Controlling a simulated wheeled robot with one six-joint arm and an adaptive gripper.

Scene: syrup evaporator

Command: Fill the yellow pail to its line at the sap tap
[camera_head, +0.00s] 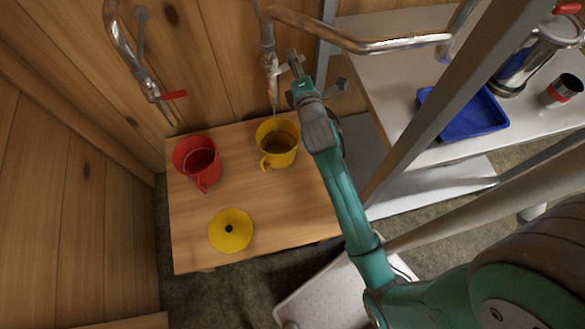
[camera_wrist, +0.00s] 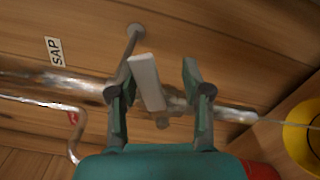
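The yellow pail (camera_head: 278,147) stands upright on the wooden stand, below the sap tap (camera_head: 270,62). A thin stream runs from the spout into it; the stream also shows in the wrist view, toward the yellow pail (camera_wrist: 300,135) at the right edge. The pail's inside looks brownish; I cannot make out its line or the level. My gripper (camera_head: 292,70) is at the tap. In the wrist view, my gripper (camera_wrist: 157,66) has its fingers apart, with the pale tap lever (camera_wrist: 148,84) between them, closer to the left finger. A "SAP" label (camera_wrist: 54,51) is on the wall.
A red pail (camera_head: 195,157) stands left of the yellow one. A yellow lid with a black knob (camera_head: 231,232) lies at the stand's front. A second tap with a red handle (camera_head: 174,95) is at left. A blue tray (camera_head: 470,118) sits on the right bench, behind metal posts.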

